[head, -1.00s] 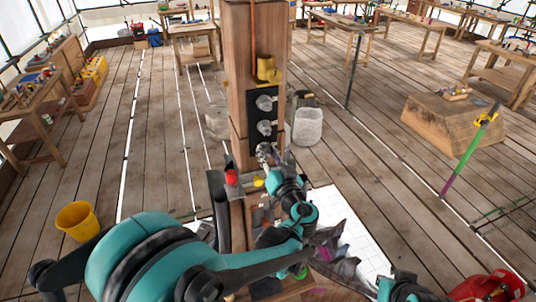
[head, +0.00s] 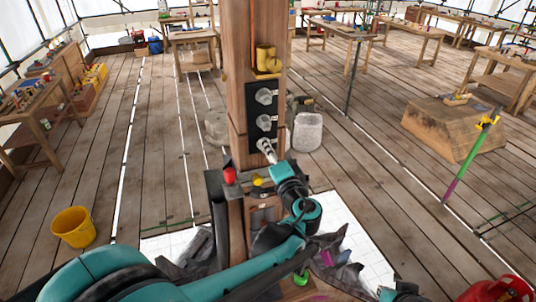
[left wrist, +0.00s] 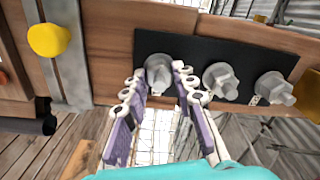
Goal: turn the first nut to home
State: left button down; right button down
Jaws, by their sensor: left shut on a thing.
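A black plate (head: 252,108) on the wooden post carries three grey nuts in a column. My left gripper (head: 266,146) reaches up to the lowest nut, which it largely hides in the head view. In the left wrist view the plate (left wrist: 238,52) runs sideways. The first nut (left wrist: 159,68) sits between the two fingers of my left gripper (left wrist: 160,76), which is shut on it. The middle nut (left wrist: 221,80) and the far nut (left wrist: 274,88) stand free to the right. The nut's exact turn angle is hard to read. My right gripper is out of view.
The wooden post (head: 237,70) rises in the middle, with yellow fittings (head: 266,62) above the plate. A red knob (head: 229,175) and a yellow knob (head: 258,181) sit just below the gripper. A grey bin (head: 308,131) stands right behind. The floor left is mostly clear.

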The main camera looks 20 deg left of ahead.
pick_arm(q)
jog(key=shift+f+m+b, duration=0.15)
jog(key=shift+m+b, duration=0.9)
jog(key=shift+m, duration=3.3)
jog(key=shift+f+m+b, duration=0.1)
jog(key=shift+m+b, duration=0.95)
jog(key=shift+m, duration=3.3)
jog(key=c, duration=1.2)
grip_release()
jog(key=shift+s, duration=0.15)
jog(key=v, duration=1.2)
